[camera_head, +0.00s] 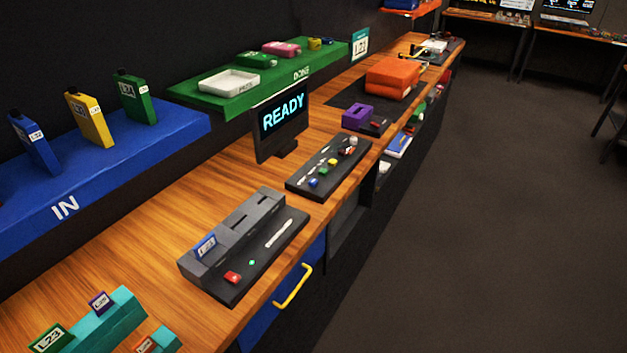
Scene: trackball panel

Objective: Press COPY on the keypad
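No key lettered COPY can be read at this size. A dark panel with several small coloured buttons (307,193) lies on the wooden bench in front of the screen; it looks like a keypad, with blue, green, yellow and red pieces on it. Nearer, a dark slotted unit (217,284) has a red button (233,277), a small green light (252,262) and a blue labelled piece (205,246) standing in its left slot. A black screen (284,113) reads READY. Neither of my grippers is in view.
A blue shelf (110,172) marked IN holds blue, yellow and green upright cartridges. A green shelf (185,95) holds a white tray (229,82). Teal holders (120,317) stand at the near left. A yellow drawer handle (294,288) sticks out below the bench's front edge.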

